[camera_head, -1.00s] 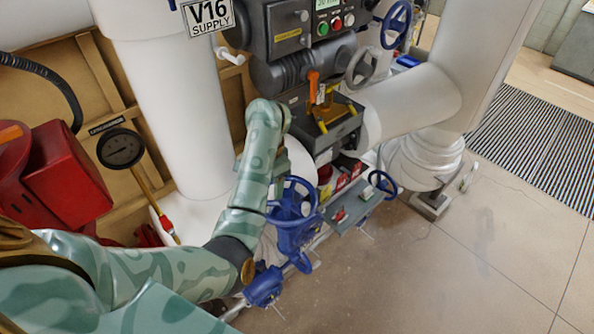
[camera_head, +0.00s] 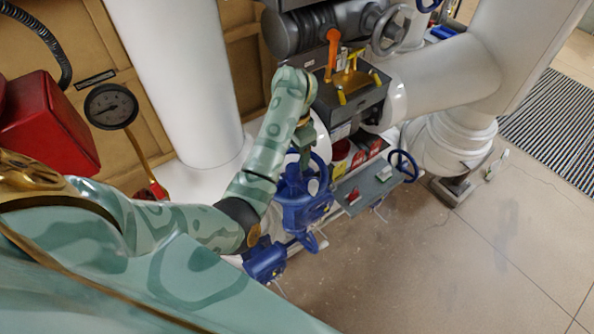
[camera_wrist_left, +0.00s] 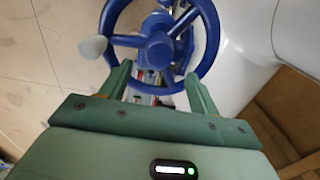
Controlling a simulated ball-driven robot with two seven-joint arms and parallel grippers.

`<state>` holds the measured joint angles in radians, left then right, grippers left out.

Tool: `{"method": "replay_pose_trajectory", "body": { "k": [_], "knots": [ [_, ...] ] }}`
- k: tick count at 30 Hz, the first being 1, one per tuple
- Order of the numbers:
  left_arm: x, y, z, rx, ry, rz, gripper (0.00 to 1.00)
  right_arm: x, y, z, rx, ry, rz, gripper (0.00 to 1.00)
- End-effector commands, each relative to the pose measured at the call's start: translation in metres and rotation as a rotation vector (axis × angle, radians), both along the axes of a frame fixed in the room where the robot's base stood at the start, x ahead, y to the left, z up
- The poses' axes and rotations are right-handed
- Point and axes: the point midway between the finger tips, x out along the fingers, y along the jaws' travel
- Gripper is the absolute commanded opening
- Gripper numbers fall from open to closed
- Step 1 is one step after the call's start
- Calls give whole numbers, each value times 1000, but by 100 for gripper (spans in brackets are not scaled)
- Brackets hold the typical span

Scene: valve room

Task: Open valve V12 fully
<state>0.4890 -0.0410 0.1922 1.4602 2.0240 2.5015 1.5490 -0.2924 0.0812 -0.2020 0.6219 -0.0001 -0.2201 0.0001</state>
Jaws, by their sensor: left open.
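A blue valve (camera_head: 303,207) with a round handwheel (camera_head: 322,178) stands low in the middle of the head view. No V12 tag is readable on it. In the left wrist view the blue handwheel (camera_wrist_left: 160,49) fills the top middle, with spokes, a hub and a pale knob (camera_wrist_left: 93,47) on its left rim. My left gripper (camera_head: 304,157) points down at the wheel. In the left wrist view my left gripper (camera_wrist_left: 158,82) is open, its fingers apart near the wheel's lower rim. I cannot tell whether they touch it. My right gripper is not in view.
A smaller blue handwheel (camera_head: 403,166) stands to the right, beside a grey tray (camera_head: 366,188). A dark box with an orange lever (camera_head: 332,50) stands above. A white pipe (camera_head: 185,80) and pressure gauge (camera_head: 111,106) are left. The floor at lower right is clear.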

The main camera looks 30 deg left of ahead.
Motion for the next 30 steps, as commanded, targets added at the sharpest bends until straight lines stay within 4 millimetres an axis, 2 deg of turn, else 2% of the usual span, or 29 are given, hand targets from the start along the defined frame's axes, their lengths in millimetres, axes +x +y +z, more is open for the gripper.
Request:
{"method": "replay_pose_trajectory", "body": {
  "k": [1, 4, 10, 14, 21, 28, 30],
  "knots": [
    [0, 0, 0, 0, 0, 0, 62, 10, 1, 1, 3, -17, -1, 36],
    [0, 0, 1, 1, 0, 0, 62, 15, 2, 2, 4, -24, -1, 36],
    [0, 0, 1, 1, 0, 0, 62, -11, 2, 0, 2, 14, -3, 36],
    [-1, 0, 2, 0, 0, -53, 62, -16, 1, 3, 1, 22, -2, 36],
    [-1, -1, 4, -5, 0, -529, 62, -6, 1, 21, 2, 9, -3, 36],
    [-1, 0, 2, -4, 0, -763, 62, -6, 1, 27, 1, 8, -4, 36],
    [-1, 0, 3, -8, 1, -883, 62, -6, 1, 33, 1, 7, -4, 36]
  ]
}}
